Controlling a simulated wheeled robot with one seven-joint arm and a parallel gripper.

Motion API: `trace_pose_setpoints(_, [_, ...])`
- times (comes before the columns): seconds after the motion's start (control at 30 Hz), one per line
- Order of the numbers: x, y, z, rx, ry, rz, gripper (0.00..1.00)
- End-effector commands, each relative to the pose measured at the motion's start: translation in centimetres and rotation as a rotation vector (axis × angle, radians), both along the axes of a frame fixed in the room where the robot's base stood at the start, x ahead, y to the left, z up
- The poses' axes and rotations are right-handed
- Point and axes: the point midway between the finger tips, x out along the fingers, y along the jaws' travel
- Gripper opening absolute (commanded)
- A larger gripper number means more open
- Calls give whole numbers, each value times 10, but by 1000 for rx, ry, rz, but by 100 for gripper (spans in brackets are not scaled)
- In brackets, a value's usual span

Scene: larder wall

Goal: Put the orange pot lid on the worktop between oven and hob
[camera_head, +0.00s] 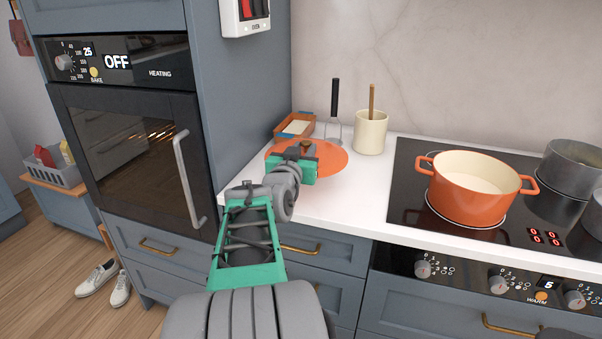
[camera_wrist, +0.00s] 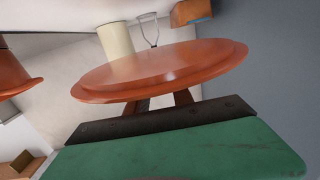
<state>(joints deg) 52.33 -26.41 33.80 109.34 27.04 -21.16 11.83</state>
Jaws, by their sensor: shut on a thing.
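The orange pot lid (camera_head: 328,160) is over the white worktop (camera_head: 345,205), between the oven (camera_head: 140,145) and the hob (camera_head: 405,200). My gripper (camera_head: 304,154) reaches it from the front left and is shut on its knob (camera_head: 306,146). In the wrist view the lid (camera_wrist: 165,68) fills the middle, just beyond my dark fingers (camera_wrist: 165,102). It looks roughly level in the head view. I cannot tell whether its underside touches the worktop.
An open orange pot (camera_head: 467,198) stands on the hob, with a grey pot (camera_head: 572,168) to its right. Clear worktop lies right and front of the lid.

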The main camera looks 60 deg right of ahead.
Motion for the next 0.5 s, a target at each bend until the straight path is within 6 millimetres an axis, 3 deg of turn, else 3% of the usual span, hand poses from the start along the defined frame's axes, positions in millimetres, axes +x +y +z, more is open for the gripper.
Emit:
trace_pose_setpoints(0.2, [24, -32, -43, -3, -1, -1, 0])
trace_pose_setpoints(0.5, [33, -45, -76, -3, 0, -3, 0])
